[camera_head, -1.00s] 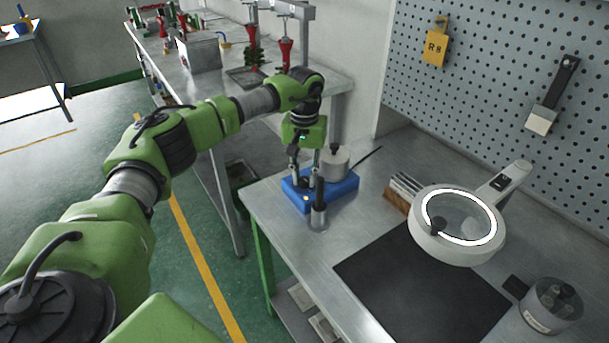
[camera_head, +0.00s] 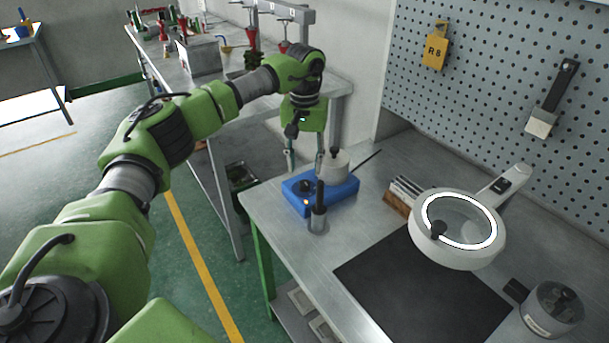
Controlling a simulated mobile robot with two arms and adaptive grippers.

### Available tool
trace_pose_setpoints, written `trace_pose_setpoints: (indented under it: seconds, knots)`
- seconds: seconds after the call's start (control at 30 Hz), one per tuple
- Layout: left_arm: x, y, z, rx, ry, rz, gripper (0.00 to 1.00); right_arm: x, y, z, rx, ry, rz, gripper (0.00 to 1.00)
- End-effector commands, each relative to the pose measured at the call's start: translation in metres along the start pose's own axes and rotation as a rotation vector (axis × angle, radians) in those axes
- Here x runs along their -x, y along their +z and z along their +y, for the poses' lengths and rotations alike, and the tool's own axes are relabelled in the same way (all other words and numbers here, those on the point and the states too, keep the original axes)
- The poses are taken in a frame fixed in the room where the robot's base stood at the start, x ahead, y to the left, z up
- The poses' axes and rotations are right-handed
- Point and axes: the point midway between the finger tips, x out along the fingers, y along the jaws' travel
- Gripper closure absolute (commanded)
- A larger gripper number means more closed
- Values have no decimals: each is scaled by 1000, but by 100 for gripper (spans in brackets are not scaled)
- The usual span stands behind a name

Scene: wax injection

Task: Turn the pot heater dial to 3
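The pot heater (camera_head: 342,190) is a blue box near the left end of the workbench. A lidded grey pot (camera_head: 334,164) stands on it. Its black dial (camera_head: 305,186) sits on the front part, with a small orange light (camera_head: 306,202) beside it; the dial's setting is too small to read. My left gripper (camera_head: 305,172) points down above the dial, fingers apart on either side and nothing between them. It appears clear of the dial. My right gripper is not in view.
A dark-handled tool in a metal holder (camera_head: 317,222) stands close in front of the heater. A ring-lamp magnifier (camera_head: 458,258), a wooden block with tools (camera_head: 396,203), a black mat (camera_head: 425,295) and a round container (camera_head: 552,312) occupy the bench to the right.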

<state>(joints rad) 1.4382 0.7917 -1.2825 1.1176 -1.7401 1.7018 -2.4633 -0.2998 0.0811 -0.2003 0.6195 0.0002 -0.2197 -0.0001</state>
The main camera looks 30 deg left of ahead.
Motion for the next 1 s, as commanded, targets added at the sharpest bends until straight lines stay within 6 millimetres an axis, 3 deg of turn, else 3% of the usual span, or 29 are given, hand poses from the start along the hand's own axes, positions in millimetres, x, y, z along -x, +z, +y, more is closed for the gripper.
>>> trace_pose_setpoints:
  seconds: [0.1,0.33,1.0]
  knots:
    - [27,-1,0,1,0,2,62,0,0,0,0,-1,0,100]
    - [58,0,0,0,-1,0,62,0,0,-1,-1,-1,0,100]
    - [65,0,0,0,-1,-1,62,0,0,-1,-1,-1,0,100]
